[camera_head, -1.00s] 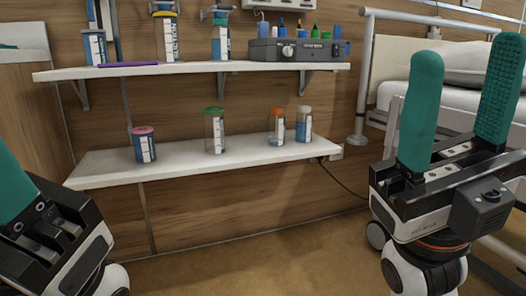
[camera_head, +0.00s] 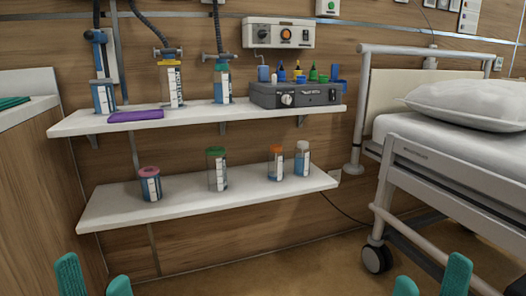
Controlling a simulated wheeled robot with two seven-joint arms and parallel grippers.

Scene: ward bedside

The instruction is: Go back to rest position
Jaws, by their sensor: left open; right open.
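My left gripper (camera_head: 95,280) shows at the bottom left as two separate green fingertips. It is open with nothing between them. My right gripper (camera_head: 432,280) shows at the bottom right, also as two green fingertips apart and empty. The rest of both grippers is below the picture's edge. Both are in front of and below the lower shelf (camera_head: 240,212) and touch nothing that I can see.
Several lidded jars, such as a pink-lidded one (camera_head: 150,184), stand on the lower shelf. The upper shelf (camera_head: 190,117) holds jars, a purple item (camera_head: 136,116) and a grey box (camera_head: 290,95). A wheeled bed (camera_head: 440,165) is at the right, a cabinet (camera_head: 50,180) at the left.

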